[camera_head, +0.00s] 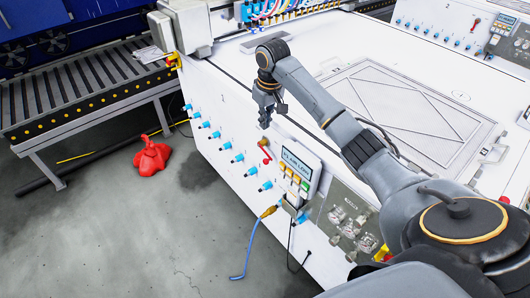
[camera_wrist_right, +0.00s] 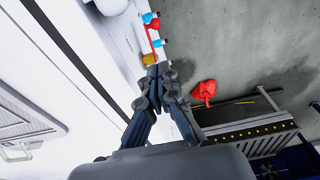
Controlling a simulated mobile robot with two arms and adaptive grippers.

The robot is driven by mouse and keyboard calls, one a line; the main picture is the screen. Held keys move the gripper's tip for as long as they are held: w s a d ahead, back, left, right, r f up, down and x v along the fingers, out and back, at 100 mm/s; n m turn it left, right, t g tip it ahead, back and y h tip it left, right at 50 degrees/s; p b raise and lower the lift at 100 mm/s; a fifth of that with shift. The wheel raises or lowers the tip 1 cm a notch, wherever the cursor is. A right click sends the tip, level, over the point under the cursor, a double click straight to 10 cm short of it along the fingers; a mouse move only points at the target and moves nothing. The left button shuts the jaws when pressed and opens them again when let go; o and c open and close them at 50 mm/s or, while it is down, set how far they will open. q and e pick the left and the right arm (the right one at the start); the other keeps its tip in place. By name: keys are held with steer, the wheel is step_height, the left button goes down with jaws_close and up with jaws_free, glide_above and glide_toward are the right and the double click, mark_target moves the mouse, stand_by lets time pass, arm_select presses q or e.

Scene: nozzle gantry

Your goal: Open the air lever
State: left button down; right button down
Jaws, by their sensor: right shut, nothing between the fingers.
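The air lever (camera_head: 265,150) is a small red handle on the white machine's side panel, just left of the control box. In the right wrist view the red lever (camera_wrist_right: 153,31) shows at the top, next to blue fittings, with a brass-coloured fitting (camera_wrist_right: 149,59) below it. My right gripper (camera_head: 265,119) is shut and empty, just above the lever in the head view. In the wrist view its fingertips (camera_wrist_right: 157,75) lie just short of the brass fitting; I cannot tell whether they touch. My left gripper is not in view.
A control box (camera_head: 298,172) with coloured buttons and several blue fittings (camera_head: 227,145) line the panel of the white machine (camera_head: 215,95). A blue hose (camera_head: 250,250) hangs below. A red object (camera_head: 152,157) lies on the floor near a roller conveyor (camera_head: 85,90). The floor between is clear.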

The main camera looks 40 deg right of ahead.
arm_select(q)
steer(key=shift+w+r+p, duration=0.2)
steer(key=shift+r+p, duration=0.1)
arm_select(e)
steer(key=shift+f, duration=6.9)
